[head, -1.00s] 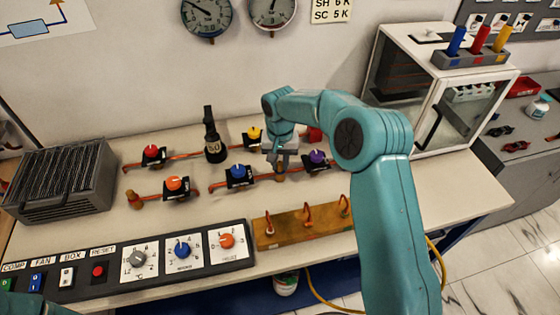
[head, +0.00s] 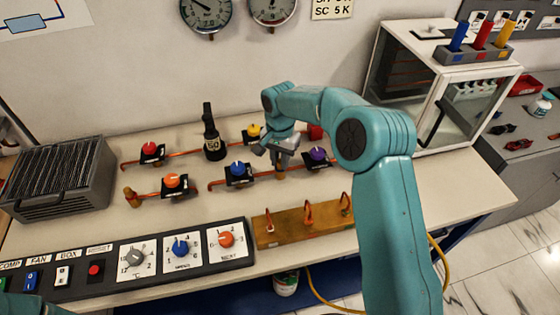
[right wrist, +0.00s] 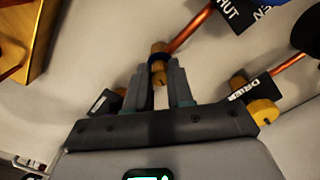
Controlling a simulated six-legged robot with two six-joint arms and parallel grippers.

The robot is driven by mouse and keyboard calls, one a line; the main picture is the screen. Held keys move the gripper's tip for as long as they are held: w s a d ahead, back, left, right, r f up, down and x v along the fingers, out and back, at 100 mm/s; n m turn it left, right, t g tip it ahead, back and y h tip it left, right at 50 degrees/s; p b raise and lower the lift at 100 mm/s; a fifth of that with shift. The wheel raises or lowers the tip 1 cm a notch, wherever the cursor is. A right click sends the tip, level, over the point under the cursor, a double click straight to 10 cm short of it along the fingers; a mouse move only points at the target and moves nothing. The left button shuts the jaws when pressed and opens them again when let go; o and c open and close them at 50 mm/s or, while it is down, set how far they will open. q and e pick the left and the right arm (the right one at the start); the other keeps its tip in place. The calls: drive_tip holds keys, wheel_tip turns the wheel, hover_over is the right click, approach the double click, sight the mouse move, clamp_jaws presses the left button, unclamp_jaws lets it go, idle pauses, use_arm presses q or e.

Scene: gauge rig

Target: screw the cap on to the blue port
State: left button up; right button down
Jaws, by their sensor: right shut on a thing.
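My right gripper (head: 281,160) is over the middle of the bench, at the brass fitting on the pipe run between the blue-knob valve (head: 239,174) and the purple-knob valve (head: 317,158). In the right wrist view its fingers (right wrist: 165,92) are shut on a small brass cap (right wrist: 161,98). The cap is in line with the blue-ringed port (right wrist: 158,63) at the end of a copper pipe. The cap appears to meet the port; how far it is threaded cannot be told. My left gripper is not in view.
Other valves with red (head: 149,150), orange (head: 173,184) and yellow (head: 254,132) knobs stand close by. A black upright tool (head: 212,135) is behind them. A wooden block (head: 290,229) and a control panel (head: 130,262) lie in front. A white cabinet (head: 470,110) stands right.

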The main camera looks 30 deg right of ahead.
drive_tip(key=shift+m, duration=0.3)
drive_tip(key=m+b, duration=0.1)
drive_tip(key=m, duration=0.1)
drive_tip(key=shift+f+m, duration=0.15)
drive_tip(key=shift+m, duration=0.15)
drive_tip(key=m, duration=0.2)
drive_tip(key=shift+m, duration=0.3)
drive_tip(key=m+b, duration=0.1)
drive_tip(key=m, duration=0.2)
drive_tip(key=shift+b, duration=0.35)
drive_tip(key=shift+m, duration=1.1)
